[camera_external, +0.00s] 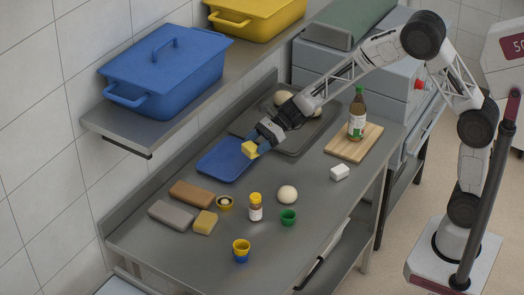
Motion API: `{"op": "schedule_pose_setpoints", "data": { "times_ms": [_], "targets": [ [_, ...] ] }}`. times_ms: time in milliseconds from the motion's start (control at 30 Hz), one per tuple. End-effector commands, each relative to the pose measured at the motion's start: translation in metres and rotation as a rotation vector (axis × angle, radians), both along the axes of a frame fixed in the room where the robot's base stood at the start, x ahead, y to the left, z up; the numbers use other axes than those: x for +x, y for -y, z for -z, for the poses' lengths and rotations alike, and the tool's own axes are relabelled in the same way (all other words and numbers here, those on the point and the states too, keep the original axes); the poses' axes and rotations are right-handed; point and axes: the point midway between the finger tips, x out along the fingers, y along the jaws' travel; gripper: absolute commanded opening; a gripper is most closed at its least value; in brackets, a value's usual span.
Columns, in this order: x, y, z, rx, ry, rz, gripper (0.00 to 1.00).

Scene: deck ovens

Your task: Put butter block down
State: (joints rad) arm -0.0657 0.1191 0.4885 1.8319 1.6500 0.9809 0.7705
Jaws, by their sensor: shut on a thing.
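A small yellow block (250,149), which I take as the butter block, is between the fingertips of my gripper (257,144). My gripper is shut on it, with the arm reaching in from the right. The block appears at the right edge of a flat blue tray (219,166) on the steel worktop (318,215). I cannot tell whether the block touches the tray or hangs just above it. The fingers hide part of the block.
A dark tray (298,142) with pale dough balls lies behind my gripper. A bottle (357,115) stands on a wooden board (366,142); a white block (340,172) lies nearby. A jar (255,207), dough ball (287,194), cups and several blocks occupy the front. A blue lidded pot (165,75) sits on the shelf.

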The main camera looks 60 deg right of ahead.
Motion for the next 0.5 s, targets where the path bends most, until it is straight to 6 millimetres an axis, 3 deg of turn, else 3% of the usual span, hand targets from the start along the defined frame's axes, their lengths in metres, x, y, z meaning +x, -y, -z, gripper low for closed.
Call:
{"op": "schedule_pose_setpoints", "data": {
  "times_ms": [500],
  "targets": [
    [0.07, -0.017, 0.007, 0.0, 0.001, 0.0, 0.41]
  ]
}}
